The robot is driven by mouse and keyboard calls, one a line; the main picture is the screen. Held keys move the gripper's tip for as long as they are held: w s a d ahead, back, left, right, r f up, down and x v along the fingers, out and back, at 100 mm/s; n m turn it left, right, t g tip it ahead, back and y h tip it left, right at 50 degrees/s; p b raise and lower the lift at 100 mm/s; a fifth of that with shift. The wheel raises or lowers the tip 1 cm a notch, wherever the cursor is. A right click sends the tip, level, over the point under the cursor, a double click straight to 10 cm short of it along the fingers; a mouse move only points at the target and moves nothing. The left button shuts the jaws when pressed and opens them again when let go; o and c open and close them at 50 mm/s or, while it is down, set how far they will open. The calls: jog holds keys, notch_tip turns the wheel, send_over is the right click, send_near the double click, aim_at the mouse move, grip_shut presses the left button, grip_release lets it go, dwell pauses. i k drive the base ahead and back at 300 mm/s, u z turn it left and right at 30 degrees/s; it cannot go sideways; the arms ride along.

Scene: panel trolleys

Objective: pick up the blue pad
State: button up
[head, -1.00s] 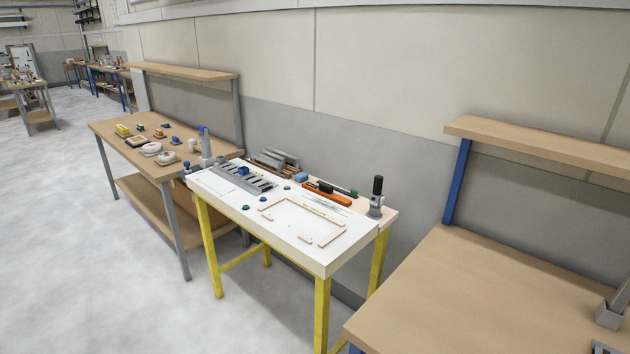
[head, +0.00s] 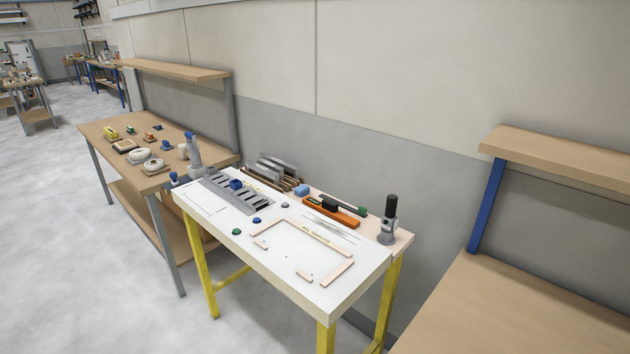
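A light blue block (head: 302,190), which looks like the blue pad, lies near the back edge of the white-topped table (head: 345,296) with yellow legs. It sits between a rack of upright grey plates and an orange tool, and looks free of both. A darker blue cube (head: 236,184) sits on a grey slotted strip on the same table.
Wooden benches stand left (head: 103,139) and right (head: 500,310). The floor (head: 90,270) at left is clear.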

aim_at(303, 190)
jog(key=i, duration=0.95)
jog(key=u, duration=0.1)
